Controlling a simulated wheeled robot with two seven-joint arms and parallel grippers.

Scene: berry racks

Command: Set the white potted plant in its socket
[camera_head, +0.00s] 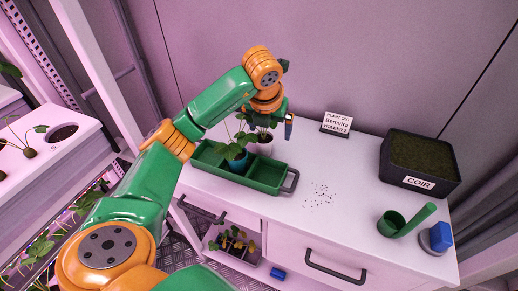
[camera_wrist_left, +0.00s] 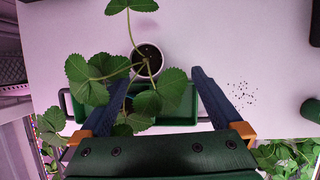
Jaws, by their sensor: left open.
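A blue pot (camera_head: 237,163) with a plant stands in the tray (camera_head: 265,186), nearer the front. A round dark socket (camera_head: 63,133) shows in the white rack at left. My right gripper is out of view.
A sign (camera_head: 336,122) reads "Plant out Benvira holder 2". The black coir box (camera_head: 412,182), a green scoop (camera_head: 402,223) and a blue-topped object (camera_head: 441,235) are at right. Dark crumbs (camera_head: 319,195) lie mid-bench. The rack (camera_head: 45,165) stands left, across a gap.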

